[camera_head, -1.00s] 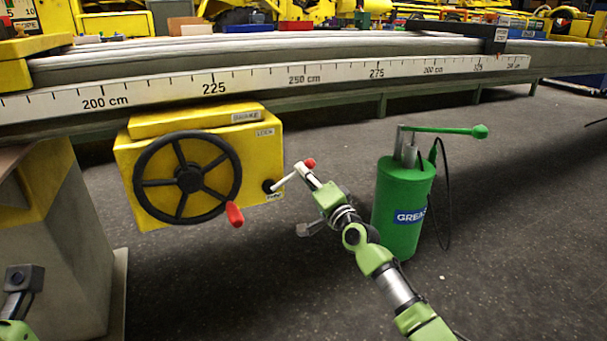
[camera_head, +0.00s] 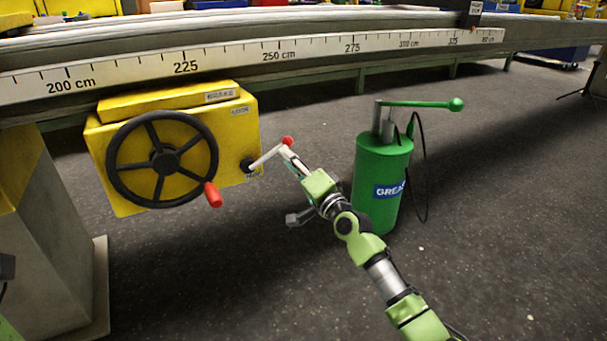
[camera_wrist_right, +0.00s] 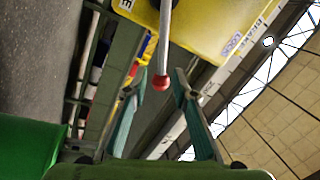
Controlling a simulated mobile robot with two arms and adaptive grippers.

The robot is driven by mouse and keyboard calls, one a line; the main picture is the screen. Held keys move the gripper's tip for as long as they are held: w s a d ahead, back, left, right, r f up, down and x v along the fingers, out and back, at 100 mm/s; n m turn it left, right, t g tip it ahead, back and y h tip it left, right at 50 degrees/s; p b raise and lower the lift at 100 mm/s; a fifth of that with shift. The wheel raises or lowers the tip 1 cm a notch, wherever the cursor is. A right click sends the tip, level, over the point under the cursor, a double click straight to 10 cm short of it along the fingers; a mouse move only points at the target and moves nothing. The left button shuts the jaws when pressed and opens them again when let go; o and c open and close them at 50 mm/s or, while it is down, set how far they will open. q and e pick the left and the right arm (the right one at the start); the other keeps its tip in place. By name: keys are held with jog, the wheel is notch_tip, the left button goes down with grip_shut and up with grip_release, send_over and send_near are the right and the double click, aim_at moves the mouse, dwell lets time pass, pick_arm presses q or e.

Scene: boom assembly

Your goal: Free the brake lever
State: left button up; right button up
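The brake lever (camera_head: 268,155) is a pale rod with a red ball knob. It sticks out up and to the right from a dark pivot on the yellow box (camera_head: 240,125). My right gripper (camera_head: 287,152) is at the knob end of the lever. In the right wrist view the fingers of the right gripper (camera_wrist_right: 159,76) are spread, and the red knob of the lever (camera_wrist_right: 160,82) sits between them with a gap on each side. My left gripper is out of view; only a sliver of my left arm shows at the left edge.
A black handwheel (camera_head: 163,160) with a red handle is on the same box, left of the lever. A green grease pump (camera_head: 382,180) stands on the floor close behind my right arm. A long beam with a scale strip (camera_head: 280,57) runs above.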

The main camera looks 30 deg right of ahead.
jog(key=v, duration=0.7)
jog(key=shift+s, duration=0.4)
